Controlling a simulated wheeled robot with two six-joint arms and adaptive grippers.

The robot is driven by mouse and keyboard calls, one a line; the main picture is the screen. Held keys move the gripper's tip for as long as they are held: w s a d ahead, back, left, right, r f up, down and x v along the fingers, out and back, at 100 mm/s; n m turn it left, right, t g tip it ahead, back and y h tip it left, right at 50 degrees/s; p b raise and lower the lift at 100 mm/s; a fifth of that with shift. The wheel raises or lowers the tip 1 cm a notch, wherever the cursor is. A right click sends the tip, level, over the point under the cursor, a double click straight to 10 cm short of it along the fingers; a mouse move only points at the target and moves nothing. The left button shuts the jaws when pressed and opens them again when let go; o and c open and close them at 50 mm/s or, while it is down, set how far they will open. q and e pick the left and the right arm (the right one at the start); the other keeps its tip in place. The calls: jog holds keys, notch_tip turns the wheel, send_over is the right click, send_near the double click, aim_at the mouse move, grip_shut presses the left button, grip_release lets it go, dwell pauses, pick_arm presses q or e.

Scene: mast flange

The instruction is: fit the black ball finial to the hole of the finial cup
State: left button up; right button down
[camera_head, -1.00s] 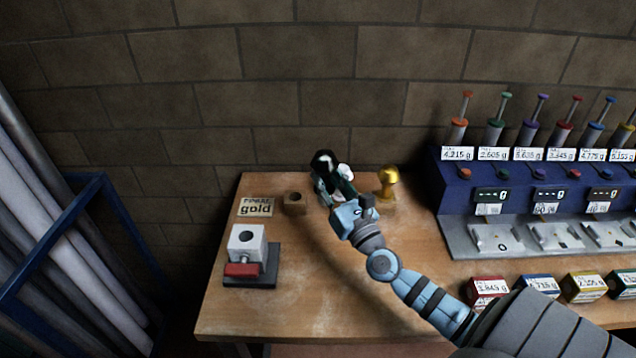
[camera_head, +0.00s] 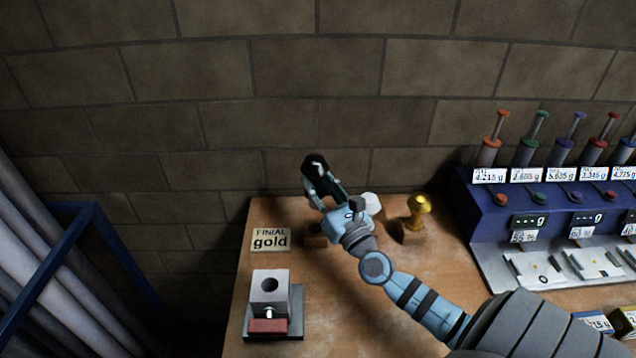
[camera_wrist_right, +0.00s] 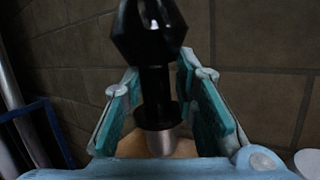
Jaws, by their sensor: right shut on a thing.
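The black ball finial (camera_head: 316,166) is held upright in my right gripper (camera_head: 325,192), above the back of the bench. In the right wrist view the finial (camera_wrist_right: 152,35) has a glossy black head, a black stem and collar, and a silver end below. The teal pads of my right gripper (camera_wrist_right: 163,108) stand on both sides of its stem. A grey block with a round dark hole (camera_head: 269,287), seemingly the finial cup, sits in a small vise with a red part at the front left. The finial is well apart from it. My left gripper is out of view.
A card reading "FINIAL gold" (camera_head: 270,239) lies at the back left. A wooden block (camera_head: 316,241) is partly hidden under my arm. A gold finial (camera_head: 418,207) stands on another block. A blue dispenser rack (camera_head: 480,218) fills the right.

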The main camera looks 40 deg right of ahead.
jog(key=shift+r, duration=0.1)
notch_tip(320, 180, down, 6)
jog(key=b, duration=0.5)
jog(key=shift+b, duration=0.4)
jog(key=shift+f+b, duration=1.2)
jog(key=shift+b, duration=0.1)
dwell(0.7)
jog(key=shift+f, duration=0.1)
jog(key=shift+s+a+f+b, duration=0.1)
jog(key=shift+a+f+b, duration=0.5)
jog(key=shift+b, duration=0.3)
jog(key=shift+a+f+b, duration=0.15)
jog(key=shift+a+b, duration=0.05)
jog(key=shift+b, duration=0.1)
jog(key=shift+d+r+p, duration=0.3)
jog(key=shift+d+p, duration=0.05)
jog(key=shift+p, duration=0.15)
jog(key=shift+d+r+p, duration=0.2)
jog(key=shift+r+p, duration=0.2)
jog(key=shift+p, duration=0.05)
